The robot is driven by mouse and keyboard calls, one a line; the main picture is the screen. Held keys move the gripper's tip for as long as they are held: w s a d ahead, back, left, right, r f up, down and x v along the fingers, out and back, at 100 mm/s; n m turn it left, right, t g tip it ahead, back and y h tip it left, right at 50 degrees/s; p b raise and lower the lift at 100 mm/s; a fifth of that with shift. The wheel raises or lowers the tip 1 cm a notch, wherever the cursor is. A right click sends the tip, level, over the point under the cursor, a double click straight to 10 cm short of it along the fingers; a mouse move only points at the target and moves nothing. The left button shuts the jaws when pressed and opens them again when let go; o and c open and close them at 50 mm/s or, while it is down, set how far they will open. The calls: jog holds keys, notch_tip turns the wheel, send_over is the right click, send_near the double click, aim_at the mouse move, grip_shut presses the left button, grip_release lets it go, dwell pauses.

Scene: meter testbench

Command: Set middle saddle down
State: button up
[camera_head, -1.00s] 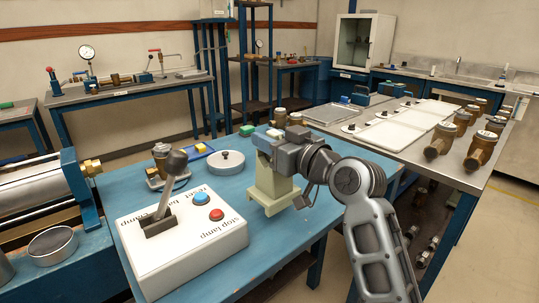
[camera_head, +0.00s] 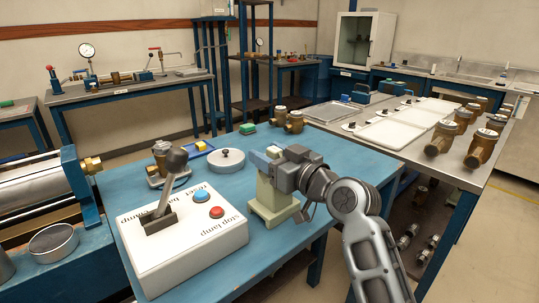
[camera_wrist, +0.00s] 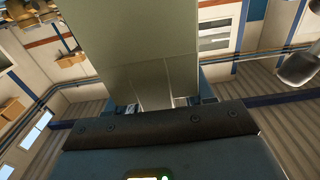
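The pale green saddle (camera_head: 272,202) stands upright at the right part of the blue table (camera_head: 220,262). Its base appears to be at table height, but I cannot tell if it bears fully on the top. My gripper (camera_head: 270,158) is at the saddle's upper end, with its fingers around it, and looks shut on it. In the wrist view the saddle (camera_wrist: 140,45) fills the upper middle, between the fingertips (camera_wrist: 165,104). Its base is out of the wrist view.
A white control box (camera_head: 185,250) with a lever and two buttons stands left of the saddle. The table's right edge is close to the saddle.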

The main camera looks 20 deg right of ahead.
jog(key=shift+r, duration=0.2)
jog(key=b+v, duration=0.1)
jog(key=v, duration=1.1)
jog(key=s+f+m+g+h, duration=0.2)
jog(key=s+f+m+h, duration=0.25)
jog(key=s+f, duration=1.25)
jog(key=s+a+r, duration=0.1)
jog(key=s, duration=1)
jog(key=s+a+r+h, duration=0.1)
jog(key=s+a, duration=0.1)
jog(key=s, duration=0.9)
jog(key=shift+s+r+n, duration=0.2)
jog(key=shift+s+n, duration=0.15)
jog(key=shift+n, duration=0.1)
